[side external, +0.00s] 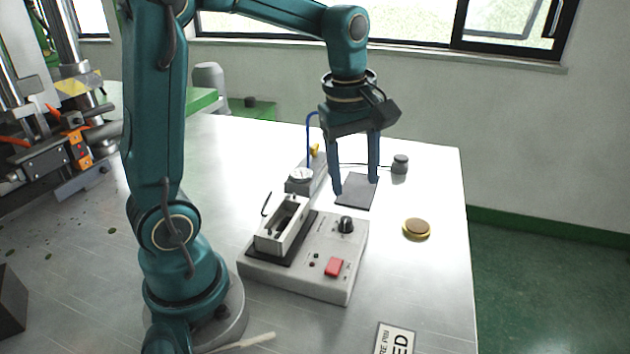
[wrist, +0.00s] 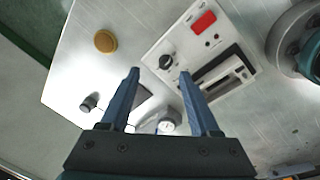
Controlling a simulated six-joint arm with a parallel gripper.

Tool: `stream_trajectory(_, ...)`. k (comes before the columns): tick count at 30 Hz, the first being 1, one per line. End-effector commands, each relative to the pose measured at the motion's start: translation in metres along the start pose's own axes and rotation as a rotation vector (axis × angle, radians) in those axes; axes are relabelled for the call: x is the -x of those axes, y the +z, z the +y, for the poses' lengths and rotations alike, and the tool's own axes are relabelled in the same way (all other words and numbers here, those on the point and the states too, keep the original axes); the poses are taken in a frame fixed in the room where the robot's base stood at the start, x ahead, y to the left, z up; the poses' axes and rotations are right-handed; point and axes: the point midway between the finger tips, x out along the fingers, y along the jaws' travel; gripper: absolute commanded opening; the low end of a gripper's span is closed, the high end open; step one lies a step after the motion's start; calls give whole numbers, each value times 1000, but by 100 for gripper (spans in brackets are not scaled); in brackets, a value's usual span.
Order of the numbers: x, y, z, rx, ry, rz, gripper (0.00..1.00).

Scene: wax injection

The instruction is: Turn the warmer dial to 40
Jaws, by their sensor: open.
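The warmer (side external: 310,284) is a grey-white box on the metal table, and its panel also shows in the wrist view (wrist: 188,40). Its black dial (side external: 346,225) sits on the top panel, and in the wrist view the dial (wrist: 166,62) lies ahead of the fingertips, between their lines. The dial's scale and pointer are too small to read. My gripper (side external: 356,187) is open and empty, pointing down above the table behind the dial, apart from it. The fingers also show in the wrist view (wrist: 160,72).
A red switch (side external: 334,267) and an open metal trough (side external: 282,224) are on the warmer. A gauge (side external: 300,175) stands behind it. A dark pad (side external: 356,191), a small grey cylinder (side external: 400,164) and a brass disc (side external: 417,228) lie on the table. The table's right side is mostly clear.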

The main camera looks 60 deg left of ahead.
Motion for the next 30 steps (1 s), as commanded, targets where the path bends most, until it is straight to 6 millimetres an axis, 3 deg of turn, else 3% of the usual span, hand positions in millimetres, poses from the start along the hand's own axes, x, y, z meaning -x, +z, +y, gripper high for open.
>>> stream_trajectory(3, -25, -15, 5, 83, -74, -19, 63)
stream_trajectory(7, -43, -23, 3, 110, -125, -35, 63)
stream_trajectory(21, -93, -24, -8, 122, -156, -46, 63)
stream_trajectory(30, -101, -23, -9, 122, -151, -44, 63)
